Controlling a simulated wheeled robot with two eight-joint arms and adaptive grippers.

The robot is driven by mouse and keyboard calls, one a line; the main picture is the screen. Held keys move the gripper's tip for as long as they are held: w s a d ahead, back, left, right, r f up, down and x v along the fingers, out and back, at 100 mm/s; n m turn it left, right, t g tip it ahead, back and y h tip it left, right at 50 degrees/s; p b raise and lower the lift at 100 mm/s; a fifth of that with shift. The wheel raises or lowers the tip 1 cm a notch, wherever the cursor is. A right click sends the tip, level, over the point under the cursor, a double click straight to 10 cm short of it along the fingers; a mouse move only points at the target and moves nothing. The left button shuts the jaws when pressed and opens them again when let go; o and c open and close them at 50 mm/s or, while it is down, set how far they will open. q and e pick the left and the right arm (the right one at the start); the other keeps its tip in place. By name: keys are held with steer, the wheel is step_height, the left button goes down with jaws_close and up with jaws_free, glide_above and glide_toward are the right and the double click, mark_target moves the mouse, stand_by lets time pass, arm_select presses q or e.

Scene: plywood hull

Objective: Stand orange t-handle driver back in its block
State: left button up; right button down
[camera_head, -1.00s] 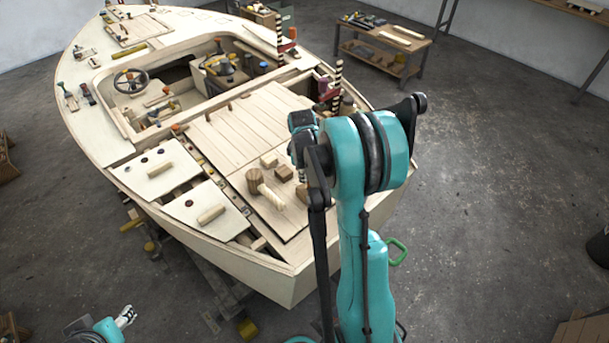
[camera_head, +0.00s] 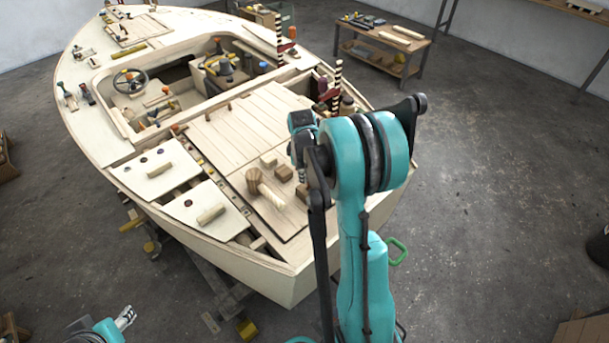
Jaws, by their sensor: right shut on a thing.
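My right arm rises at the right of centre, with its teal elbow in front of the boat's rear corner. My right gripper (camera_head: 299,158) is largely hidden beside the dark arm link, over the rear deck. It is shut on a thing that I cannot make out. I cannot pick out the orange t-handle driver for certain. Small brown wooden blocks (camera_head: 284,173) lie on the deck close to the gripper in the picture; I cannot tell whether one is the driver's block. My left gripper (camera_head: 125,317) is low at the left edge of the floor area, away from the hull, too small to read.
The plywood boat hull (camera_head: 215,245) fills the middle. A wooden mallet (camera_head: 256,180) lies on its deck. A striped post (camera_head: 337,77) stands behind my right arm. Small tools and a steering wheel (camera_head: 130,80) are farther forward.

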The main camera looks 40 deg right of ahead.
steer(key=shift+f+b, duration=0.75)
steer(key=shift+f, duration=0.2)
